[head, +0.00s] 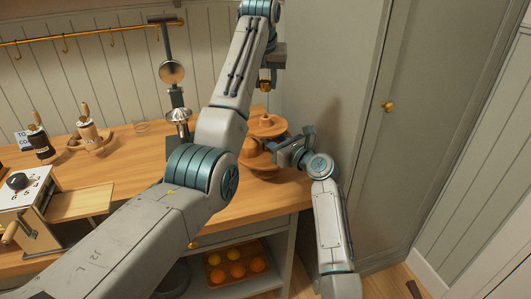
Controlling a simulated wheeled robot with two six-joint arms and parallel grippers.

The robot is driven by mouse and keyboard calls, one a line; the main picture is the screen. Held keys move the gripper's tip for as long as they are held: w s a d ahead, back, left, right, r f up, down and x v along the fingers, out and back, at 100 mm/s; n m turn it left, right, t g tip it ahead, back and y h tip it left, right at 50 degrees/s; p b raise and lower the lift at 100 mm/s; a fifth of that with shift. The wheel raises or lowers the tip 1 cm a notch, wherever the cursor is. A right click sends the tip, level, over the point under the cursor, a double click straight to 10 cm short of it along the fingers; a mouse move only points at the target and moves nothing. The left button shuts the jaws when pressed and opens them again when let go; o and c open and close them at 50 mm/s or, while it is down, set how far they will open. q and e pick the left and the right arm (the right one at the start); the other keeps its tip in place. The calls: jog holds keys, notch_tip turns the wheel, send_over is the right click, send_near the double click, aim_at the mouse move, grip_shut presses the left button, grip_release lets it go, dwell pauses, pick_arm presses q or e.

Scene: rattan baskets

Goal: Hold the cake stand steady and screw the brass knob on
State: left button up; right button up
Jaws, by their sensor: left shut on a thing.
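The wooden cake stand (267,122) with stacked round tiers stands at the right end of the wooden counter, partly hidden by my grippers and arm. My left gripper (267,79) hangs above its top tier, shut on a small brass knob (266,86). The knob is apart from the stand, a little above it. My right gripper (277,146) reaches in from the right at the height between the upper and lower tiers. Its fingertips are close to the stand; whether they close on it is too small to tell.
A tall grey cupboard (405,150) stands right of the counter. Behind my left arm is a dark stand with a round disc (172,72). Pots with wooden tools (88,132) and a dial box (25,200) are at left. A crate of fruit (211,258) sits below.

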aim_at(265, 91)
jog(key=shift+w+a, duration=0.45)
jog(key=shift+w, duration=0.05)
jog(key=shift+c, duration=0.5)
grip_shut()
pick_arm(q)
jog(key=shift+s+f, duration=0.1)
jog(key=shift+f, duration=2.3)
jog(key=shift+f, duration=0.9)
jog(key=shift+f, duration=0.6)
